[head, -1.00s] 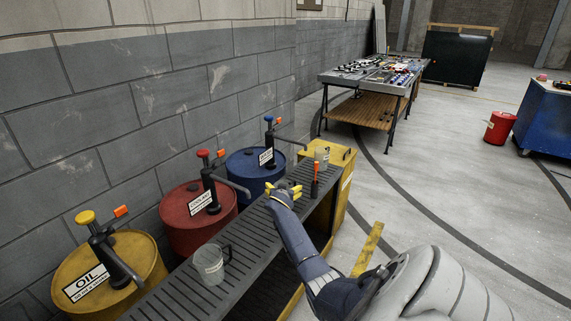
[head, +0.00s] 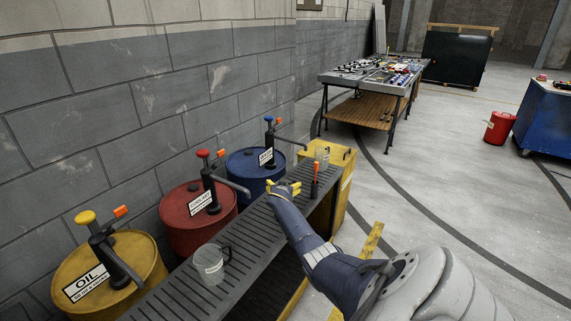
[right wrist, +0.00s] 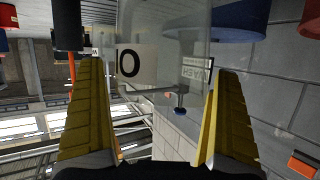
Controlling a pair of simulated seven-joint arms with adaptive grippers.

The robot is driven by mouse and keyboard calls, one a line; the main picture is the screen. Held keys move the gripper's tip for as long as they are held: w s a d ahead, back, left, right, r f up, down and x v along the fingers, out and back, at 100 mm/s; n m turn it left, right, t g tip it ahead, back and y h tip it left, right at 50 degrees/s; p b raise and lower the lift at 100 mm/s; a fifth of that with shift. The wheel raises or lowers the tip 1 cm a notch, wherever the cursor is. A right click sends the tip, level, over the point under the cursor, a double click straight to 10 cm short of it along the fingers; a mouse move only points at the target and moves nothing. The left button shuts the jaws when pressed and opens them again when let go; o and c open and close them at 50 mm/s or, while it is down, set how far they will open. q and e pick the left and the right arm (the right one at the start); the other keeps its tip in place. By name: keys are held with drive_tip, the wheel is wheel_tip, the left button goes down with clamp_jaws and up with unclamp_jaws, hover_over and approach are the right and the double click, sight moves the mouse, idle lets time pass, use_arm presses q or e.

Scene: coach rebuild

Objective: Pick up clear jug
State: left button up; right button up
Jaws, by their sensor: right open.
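One clear jug (head: 322,154), with a pale label, stands at the far end of the grey slatted bench (head: 178,299). A second clear jug (head: 209,264) with a dark handle stands nearer, at the lower left. My right gripper (head: 285,187), with yellow fingers, is over the bench between the two jugs, closer to the far one. In the right wrist view a see-through jug (right wrist: 157,40) with a white label shows ahead, between the open fingers (right wrist: 155,90). I cannot tell whether they touch it. My left gripper is not in view.
A black tool with an orange top (head: 315,178) stands beside the right gripper. Yellow (head: 140,250), red (head: 180,228) and blue (head: 240,163) drums with pumps line the wall side of the bench. Pump spouts reach over the bench. The floor to the right is mostly clear.

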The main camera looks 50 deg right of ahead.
drive_tip(key=shift+w+d+f, duration=0.15)
drive_tip(key=shift+d, duration=0.1)
drive_tip(key=shift+c, duration=0.4)
drive_tip(key=c, duration=1.5)
